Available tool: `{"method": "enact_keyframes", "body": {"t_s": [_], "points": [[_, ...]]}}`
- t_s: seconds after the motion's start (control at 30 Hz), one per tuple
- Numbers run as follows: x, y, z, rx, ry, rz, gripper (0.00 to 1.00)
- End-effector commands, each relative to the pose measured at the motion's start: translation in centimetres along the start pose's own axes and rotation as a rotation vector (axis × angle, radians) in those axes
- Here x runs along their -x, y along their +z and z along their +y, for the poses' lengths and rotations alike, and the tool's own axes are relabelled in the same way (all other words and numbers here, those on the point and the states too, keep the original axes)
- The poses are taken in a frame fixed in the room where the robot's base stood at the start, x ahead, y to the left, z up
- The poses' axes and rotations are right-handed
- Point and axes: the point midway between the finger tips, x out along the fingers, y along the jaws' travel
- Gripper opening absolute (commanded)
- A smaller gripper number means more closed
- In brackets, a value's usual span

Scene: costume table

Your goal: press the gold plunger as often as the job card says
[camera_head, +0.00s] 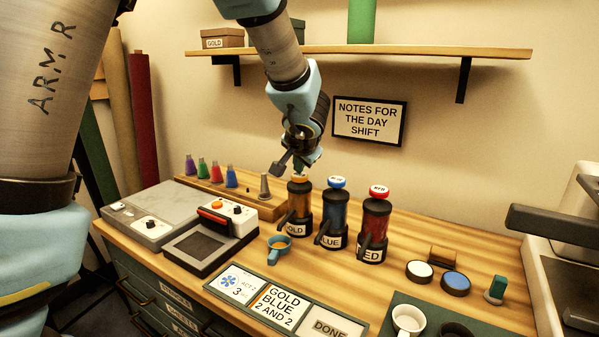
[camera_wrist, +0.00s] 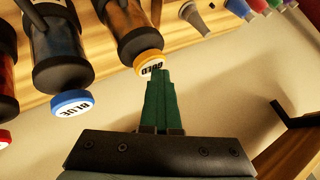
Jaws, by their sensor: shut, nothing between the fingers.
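The gold dispenser (camera_head: 299,212) stands at the left of the row, labelled GOLD, with its gold plunger (camera_head: 299,178) on top. In the wrist view the gold plunger (camera_wrist: 149,63) shows its lettered face. My gripper (camera_head: 306,166) is shut and empty, its fingertips (camera_wrist: 159,74) right at the plunger; I cannot tell whether they touch. A card (camera_head: 278,307) reads "GOLD BLUE 2 AND 2"; the card to its left (camera_head: 238,285) shows a blue flower and a 3. A DONE tile (camera_head: 330,325) lies at right. A blue cup (camera_head: 279,249) with amber contents sits before the gold dispenser.
The blue dispenser (camera_head: 334,212) and red dispenser (camera_head: 375,222) stand close at right. Colored cones (camera_head: 215,172) stand on a wooden block behind left. A grey machine (camera_head: 212,240) sits at left. A white mug (camera_head: 408,319) and round tins (camera_head: 419,271) are at right.

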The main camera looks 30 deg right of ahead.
Motion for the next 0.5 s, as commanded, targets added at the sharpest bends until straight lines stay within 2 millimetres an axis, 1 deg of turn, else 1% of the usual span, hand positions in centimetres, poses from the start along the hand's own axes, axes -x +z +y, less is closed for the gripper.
{"method": "enact_keyframes", "body": {"t_s": [0.23, 0.5], "points": [[0.2, 0.0, -0.1, 0.000, 0.000, -0.002, 0.00], [1.2, -0.8, -0.9, 0.001, 0.000, -0.002, 0.00]]}}
